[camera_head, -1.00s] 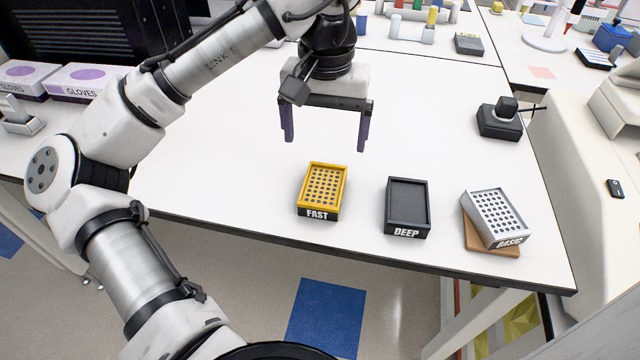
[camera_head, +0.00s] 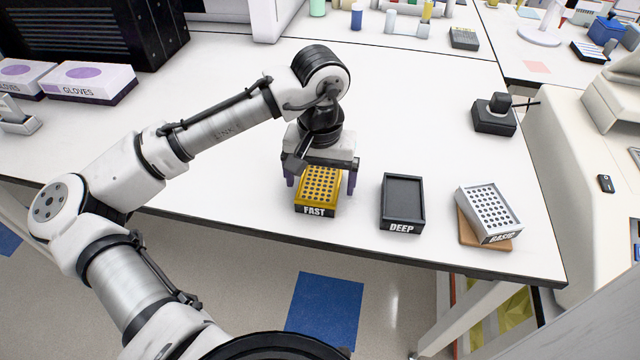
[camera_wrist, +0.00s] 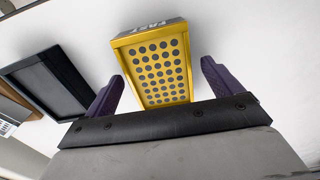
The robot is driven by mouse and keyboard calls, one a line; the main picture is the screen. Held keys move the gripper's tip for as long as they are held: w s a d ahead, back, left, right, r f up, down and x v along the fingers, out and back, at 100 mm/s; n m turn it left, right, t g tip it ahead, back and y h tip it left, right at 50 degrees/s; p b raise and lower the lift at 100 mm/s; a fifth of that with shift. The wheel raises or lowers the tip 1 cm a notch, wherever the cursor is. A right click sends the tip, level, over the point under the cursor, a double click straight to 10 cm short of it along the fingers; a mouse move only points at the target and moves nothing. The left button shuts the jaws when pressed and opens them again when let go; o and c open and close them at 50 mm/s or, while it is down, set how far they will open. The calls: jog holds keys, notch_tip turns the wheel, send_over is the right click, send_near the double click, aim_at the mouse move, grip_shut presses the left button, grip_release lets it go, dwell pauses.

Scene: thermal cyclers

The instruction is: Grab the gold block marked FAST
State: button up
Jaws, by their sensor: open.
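The gold block marked FAST (camera_head: 318,193) sits on the white table near its front edge, with rows of dark holes on top. It also shows in the wrist view (camera_wrist: 157,68), lying between my gripper's two purple fingers. My gripper (camera_head: 321,182) is open, with one finger at each side of the block's far part. In the wrist view my gripper (camera_wrist: 162,85) shows gaps between both fingers and the block. The far end of the block is partly hidden by my gripper in the head view.
A black tray marked DEEP (camera_head: 403,203) stands to the right of the gold block. A silver block marked BASIC (camera_head: 489,213) sits tilted on a brown pad (camera_head: 468,237) further right. A black device (camera_head: 494,117) is behind them. Glove boxes (camera_head: 90,82) are at the left.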

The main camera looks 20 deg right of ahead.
jog(key=c, duration=1.5)
jog(key=shift+r, duration=0.1)
